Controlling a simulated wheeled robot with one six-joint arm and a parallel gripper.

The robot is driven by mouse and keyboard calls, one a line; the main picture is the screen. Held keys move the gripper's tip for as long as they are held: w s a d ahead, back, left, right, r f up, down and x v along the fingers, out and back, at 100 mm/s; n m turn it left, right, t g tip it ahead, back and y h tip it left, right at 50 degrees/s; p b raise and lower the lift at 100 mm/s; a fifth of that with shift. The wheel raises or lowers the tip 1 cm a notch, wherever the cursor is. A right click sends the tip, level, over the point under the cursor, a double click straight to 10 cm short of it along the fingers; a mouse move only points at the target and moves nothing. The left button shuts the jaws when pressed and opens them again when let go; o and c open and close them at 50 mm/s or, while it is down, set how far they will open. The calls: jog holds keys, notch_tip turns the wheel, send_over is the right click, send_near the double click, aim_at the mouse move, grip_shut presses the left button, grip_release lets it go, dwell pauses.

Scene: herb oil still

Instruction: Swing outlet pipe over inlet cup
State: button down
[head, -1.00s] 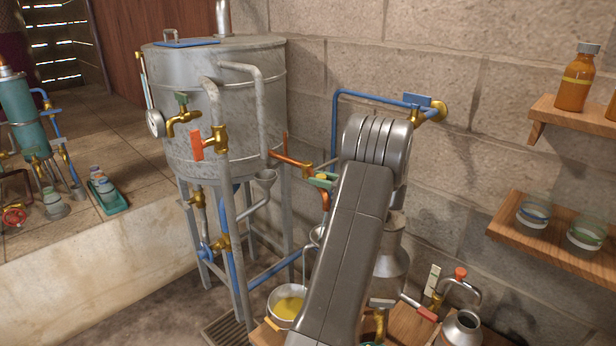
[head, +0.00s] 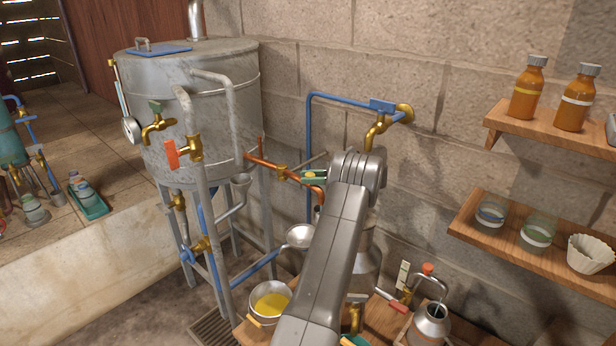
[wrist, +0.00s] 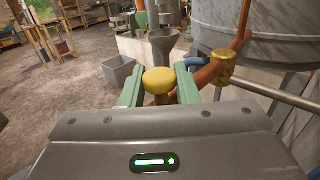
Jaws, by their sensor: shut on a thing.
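The copper outlet pipe (head: 262,160) runs right from beside the metal tank, through a brass coupling (head: 282,173), to a downturned end by my gripper. My gripper (head: 314,175) is shut on the yellow knob (wrist: 159,80), its green fingers on both sides of it in the wrist view. The copper pipe (wrist: 208,72) shows just right of the fingers there. A wide silvery cup (head: 299,236) sits below the pipe end, slightly left in the head view. I cannot tell whether it is the inlet cup. My arm hides part of the area.
The tank (head: 205,110) stands left on legs with several valves. A pot of yellow liquid (head: 270,303) is low in front. A metal can (head: 366,255) is partly behind my arm. Shelves (head: 535,240) with jars and bottles are on the right wall.

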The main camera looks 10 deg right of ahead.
dwell(0.4)
jog(key=c, duration=1.1)
grip_release()
jog(key=shift+a, duration=0.15)
